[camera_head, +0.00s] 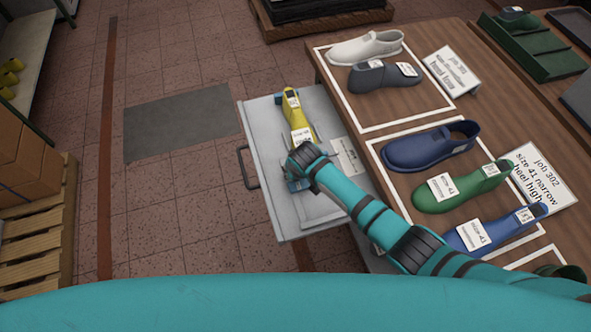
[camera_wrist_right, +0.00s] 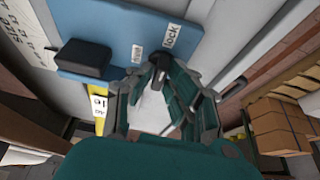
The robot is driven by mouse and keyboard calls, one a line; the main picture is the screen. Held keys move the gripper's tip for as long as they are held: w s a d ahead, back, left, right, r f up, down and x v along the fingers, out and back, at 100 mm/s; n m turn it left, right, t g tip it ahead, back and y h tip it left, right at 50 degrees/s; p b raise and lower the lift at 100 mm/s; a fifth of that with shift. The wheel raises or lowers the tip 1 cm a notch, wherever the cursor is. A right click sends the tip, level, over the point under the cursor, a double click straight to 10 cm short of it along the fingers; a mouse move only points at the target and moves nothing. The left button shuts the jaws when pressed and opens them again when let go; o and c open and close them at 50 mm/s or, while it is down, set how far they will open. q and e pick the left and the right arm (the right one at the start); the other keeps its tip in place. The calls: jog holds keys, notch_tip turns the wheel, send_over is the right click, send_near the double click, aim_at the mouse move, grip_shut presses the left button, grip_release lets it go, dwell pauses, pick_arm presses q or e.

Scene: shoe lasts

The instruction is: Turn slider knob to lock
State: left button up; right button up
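The slider knob (camera_wrist_right: 158,72) is a small dark knob on a blue plate (camera_wrist_right: 100,22) in the right wrist view. It sits just beside a white label reading "lock" (camera_wrist_right: 173,37); a second small label (camera_wrist_right: 137,53) is to its left. My right gripper (camera_wrist_right: 157,76) has its fingertips closed in on both sides of the knob. In the head view my right gripper (camera_head: 298,182) is low over the pulled-out grey drawer (camera_head: 262,130), at the near end of a yellow shoe last (camera_head: 291,105), and hides most of the blue plate. My left gripper is out of view.
A black block (camera_wrist_right: 84,56) stands on the blue plate. Cartons (camera_head: 22,150) on a pallet are far left. The floor left of the drawer is clear.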

jog(key=shift+o, duration=1.4)
jog(key=shift+f, duration=0.15)
jog(key=v, duration=1.2)
jog(key=shift+d, duration=0.1)
